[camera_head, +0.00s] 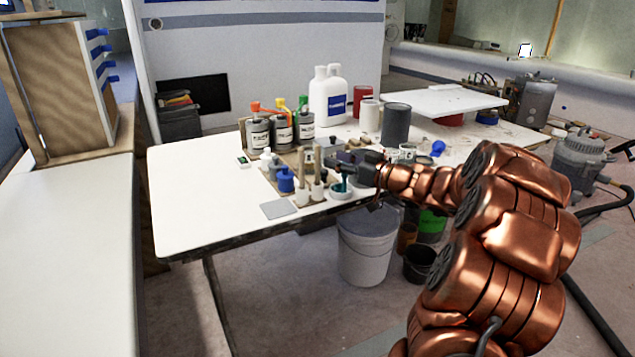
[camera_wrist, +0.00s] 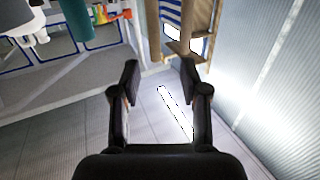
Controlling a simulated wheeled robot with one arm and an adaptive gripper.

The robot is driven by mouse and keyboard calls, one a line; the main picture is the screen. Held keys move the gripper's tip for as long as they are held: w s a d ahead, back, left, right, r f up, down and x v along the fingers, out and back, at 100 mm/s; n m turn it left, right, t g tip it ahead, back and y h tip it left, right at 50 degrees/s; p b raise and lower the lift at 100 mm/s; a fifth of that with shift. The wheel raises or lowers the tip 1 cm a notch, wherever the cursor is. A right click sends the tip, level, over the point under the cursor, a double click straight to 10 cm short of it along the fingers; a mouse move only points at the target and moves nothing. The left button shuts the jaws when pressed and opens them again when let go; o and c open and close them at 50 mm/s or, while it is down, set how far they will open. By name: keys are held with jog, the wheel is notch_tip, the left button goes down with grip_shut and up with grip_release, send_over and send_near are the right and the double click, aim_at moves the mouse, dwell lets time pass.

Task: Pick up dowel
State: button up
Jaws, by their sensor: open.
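My gripper (camera_head: 352,167) reaches over the front of the white worktable, among the small items there. In the wrist view, its two dark fingers (camera_wrist: 159,75) are apart with nothing held between them. Two slim, light brown upright sticks (camera_head: 317,158) stand just left of my gripper in the head view; I cannot tell whether one is the dowel. A teal piece (camera_head: 342,182) stands in a small white dish below my gripper. A teal cylinder also shows at upper left in the wrist view (camera_wrist: 77,18). A bright white strip (camera_wrist: 175,109) shows beyond the fingers; its nature is unclear.
Several labelled bottles (camera_head: 281,130), white jugs (camera_head: 327,95) and a dark grey can (camera_head: 396,123) stand behind my gripper. A grey square (camera_head: 278,208) lies near the front edge. The table's left side (camera_head: 195,205) is clear. A white bucket (camera_head: 366,250) stands below.

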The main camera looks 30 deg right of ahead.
aim_at(318, 151)
jog(key=shift+d+p+x, duration=0.15)
jog(key=shift+p+x, duration=0.05)
jog(key=shift+x, duration=1.7)
jog(key=shift+d+p+x, duration=0.15)
jog(key=shift+x, duration=1.75)
jog(key=shift+c, duration=0.4)
grip_shut()
